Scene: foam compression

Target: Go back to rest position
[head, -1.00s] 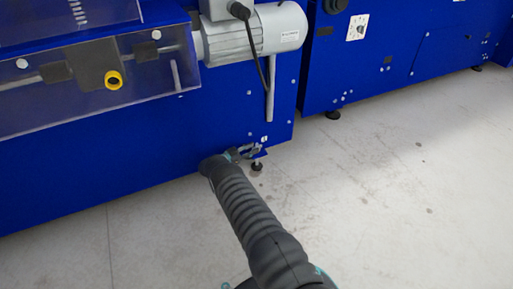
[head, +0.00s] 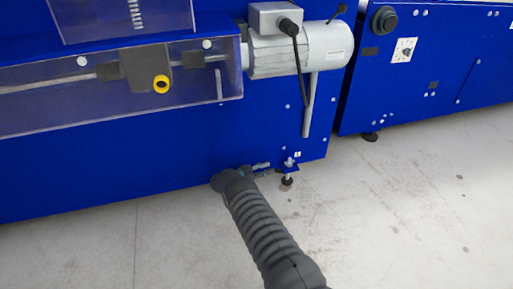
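My arm, in a dark grey ribbed sleeve, reaches up from the bottom of the head view. At its far end my gripper (head: 262,170) shows small, in front of the lower edge of the blue machine (head: 120,170). The gripper is too small and partly hidden by the arm to tell whether it is open or shut. I see nothing clearly held. I cannot tell whether it touches the machine.
The machine carries a grey motor (head: 305,50) and a clear guard (head: 100,105) with a yellow-ringed knob (head: 161,84). A levelling foot (head: 287,181) stands close beside my gripper. A second blue machine (head: 430,80) stands at right. The pale floor (head: 410,220) is open.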

